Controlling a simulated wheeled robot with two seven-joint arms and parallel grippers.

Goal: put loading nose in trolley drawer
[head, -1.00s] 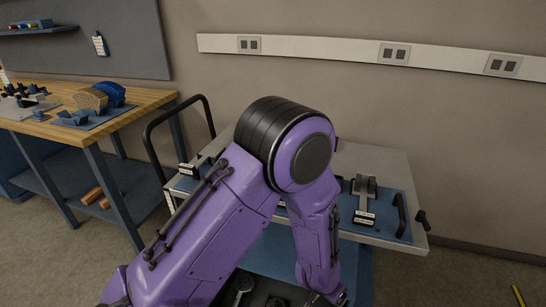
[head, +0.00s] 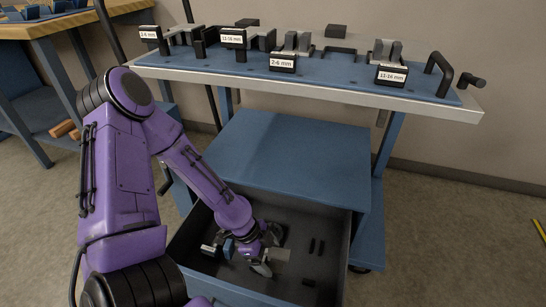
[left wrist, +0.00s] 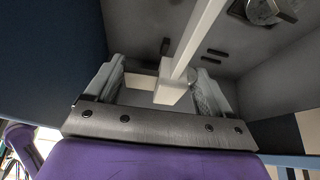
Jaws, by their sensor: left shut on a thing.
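The trolley drawer (head: 338,258) is pulled open below the trolley's blue top in the head view; its inside is dark grey. My left gripper (head: 258,262) reaches down into the drawer. In the left wrist view my left gripper (left wrist: 160,88) is shut on the loading nose (left wrist: 203,32), a pale straight bar with a block at its near end, between the two fingers. In the head view the nose is mostly hidden by the gripper and hard to make out. I cannot tell if it touches the drawer floor. My right gripper is not in view.
The trolley's upper tray (head: 330,72) carries several labelled fixtures and a black handle (head: 438,73). Small dark pieces (head: 316,246) lie in the drawer, and a round metal part (left wrist: 262,10) shows in the wrist view. A wooden bench (head: 50,25) stands at left.

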